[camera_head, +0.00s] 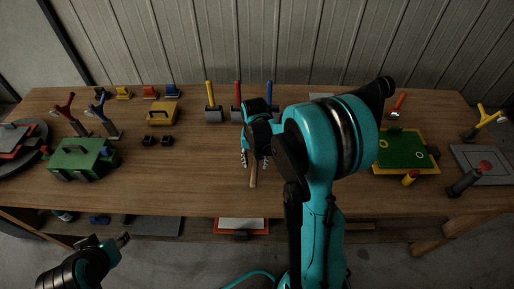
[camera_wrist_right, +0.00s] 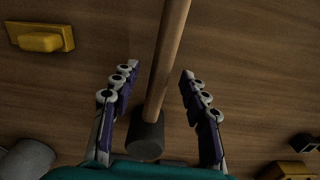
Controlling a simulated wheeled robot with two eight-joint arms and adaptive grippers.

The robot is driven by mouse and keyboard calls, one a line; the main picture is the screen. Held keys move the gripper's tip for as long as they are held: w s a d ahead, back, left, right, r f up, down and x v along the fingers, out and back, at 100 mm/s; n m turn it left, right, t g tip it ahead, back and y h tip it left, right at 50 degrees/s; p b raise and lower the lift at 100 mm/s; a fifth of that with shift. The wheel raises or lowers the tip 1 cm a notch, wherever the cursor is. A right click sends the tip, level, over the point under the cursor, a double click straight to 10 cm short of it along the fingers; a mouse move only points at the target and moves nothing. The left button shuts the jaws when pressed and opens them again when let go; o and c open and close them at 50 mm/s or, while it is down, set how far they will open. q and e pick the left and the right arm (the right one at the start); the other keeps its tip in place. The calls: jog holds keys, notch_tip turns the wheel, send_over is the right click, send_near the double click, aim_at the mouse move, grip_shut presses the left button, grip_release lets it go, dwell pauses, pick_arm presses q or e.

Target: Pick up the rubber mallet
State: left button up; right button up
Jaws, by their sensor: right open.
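The rubber mallet lies on the wooden table, with its pale wooden handle (camera_head: 253,174) showing below my right gripper in the head view. In the right wrist view its dark cylindrical head (camera_wrist_right: 146,138) is near the bottom and its handle (camera_wrist_right: 168,62) runs up between the fingers. My right gripper (camera_head: 255,161) is over the mallet, with its open fingers (camera_wrist_right: 157,73) on either side of the handle and gaps visible. The mallet's head is hidden in the head view. My left gripper (camera_head: 124,238) is low at the left, in front of the table; its opening is unclear.
On the table (camera_head: 200,190) stand a green toolbox (camera_head: 82,158) at left, a yellow box (camera_head: 162,113) and coloured-handle tools (camera_head: 212,112) behind. A green board with yellow rim (camera_head: 402,150) is at right. The front table strip is mostly clear.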

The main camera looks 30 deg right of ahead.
notch_tip(320, 180, down, 3)
jog(key=shift+r+b, duration=0.2)
jog(key=shift+b, duration=0.1)
jog(key=shift+r, duration=0.1)
grip_shut()
jog(key=shift+r, duration=0.1)
